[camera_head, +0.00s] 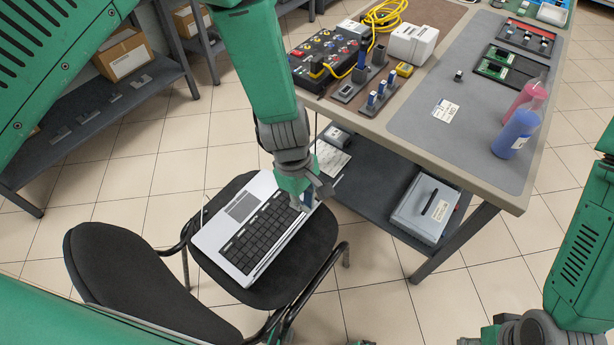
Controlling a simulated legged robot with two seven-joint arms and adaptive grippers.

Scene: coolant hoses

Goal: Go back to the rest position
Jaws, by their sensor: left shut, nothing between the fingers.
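My left arm reaches down from the top of the view, and its left gripper (306,199) is shut and empty. It is over the right part of an open laptop (222,240), close to the screen or keyboard edge; I cannot tell whether it touches. The laptop lies on the seat of a black chair (120,275). My right arm shows at the right edge, with a grey joint at the lower right corner; its fingers are not in view.
A workbench (420,150) stands at the right, with a black connector panel (325,58), a yellow cable (385,14), a pink bottle (527,100) and a blue bottle (514,134). A grey box (425,207) is on its lower shelf. Shelving with a cardboard box (123,55) stands at the left. Tiled floor is clear between.

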